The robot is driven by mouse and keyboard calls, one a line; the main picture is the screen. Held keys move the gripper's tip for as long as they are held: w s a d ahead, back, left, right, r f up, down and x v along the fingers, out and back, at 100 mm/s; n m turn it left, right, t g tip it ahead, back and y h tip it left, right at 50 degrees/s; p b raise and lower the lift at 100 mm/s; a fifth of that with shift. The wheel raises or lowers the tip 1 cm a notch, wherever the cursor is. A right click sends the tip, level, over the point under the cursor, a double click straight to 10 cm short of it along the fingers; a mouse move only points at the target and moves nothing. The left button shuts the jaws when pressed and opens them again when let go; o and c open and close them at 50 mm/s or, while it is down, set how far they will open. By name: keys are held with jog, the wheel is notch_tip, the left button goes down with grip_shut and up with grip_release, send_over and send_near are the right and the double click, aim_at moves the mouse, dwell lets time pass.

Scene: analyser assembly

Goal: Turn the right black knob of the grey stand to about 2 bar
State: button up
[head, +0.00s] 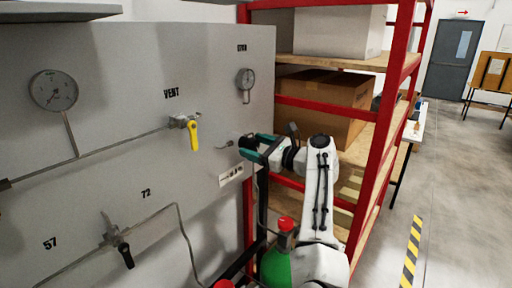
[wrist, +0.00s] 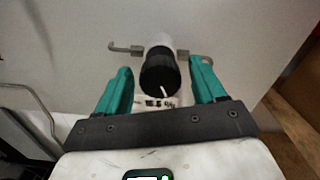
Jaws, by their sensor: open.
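The grey stand (head: 150,60) fills the left of the head view as an upright panel. In the wrist view, the black knob (wrist: 158,76) sticks out from the panel on a light collar, with a short white mark on its face. My gripper (wrist: 160,80) is open, with one teal finger on either side of the knob and a gap on both sides. In the head view my gripper (head: 251,146) is at the panel's right edge and mostly hides the knob. A small round gauge (head: 245,78) sits above it; its reading is too small to tell.
A yellow VENT handle (head: 193,135), a larger gauge (head: 54,90) and a black-handled valve (head: 126,255) are on the panel. A red shelf rack (head: 378,150) with boxes stands close to my arm. A green cylinder (head: 276,268) stands below. Floor at right is clear.

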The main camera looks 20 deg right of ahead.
jog(key=shift+d, duration=0.1)
jog(key=b+v, duration=0.2)
jog(key=v, duration=0.8)
jog(key=shift+s+d+b, duration=0.15)
jog(key=shift+s+b, duration=0.15)
jog(key=shift+f, duration=0.15)
jog(key=s+d+f+n+g+h+b, duration=0.15)
jog(key=s+f+n, duration=0.25)
jog(key=s+f, duration=0.45)
jog(key=s+f+n+g+h, duration=0.35)
jog(key=s+f, duration=0.25)
jog(key=f, duration=0.5)
jog(key=s+d+f+n+g+h, duration=0.1)
jog(key=s+f+n+g+h, duration=0.1)
jog(key=s+f+n, duration=0.6)
jog(key=s+a+f+n+g+h, duration=0.1)
jog(key=s+f, duration=0.5)
jog(key=s, duration=0.8)
jog(key=s+a+f+n+g+h+b, duration=0.1)
jog(key=s+f+n+g, duration=0.4)
jog(key=s, duration=0.8)
jog(key=f+n+h, duration=0.1)
jog(key=n, duration=0.2)
jog(key=shift+s+g+h, duration=0.3)
jog(key=shift+s+h, duration=0.1)
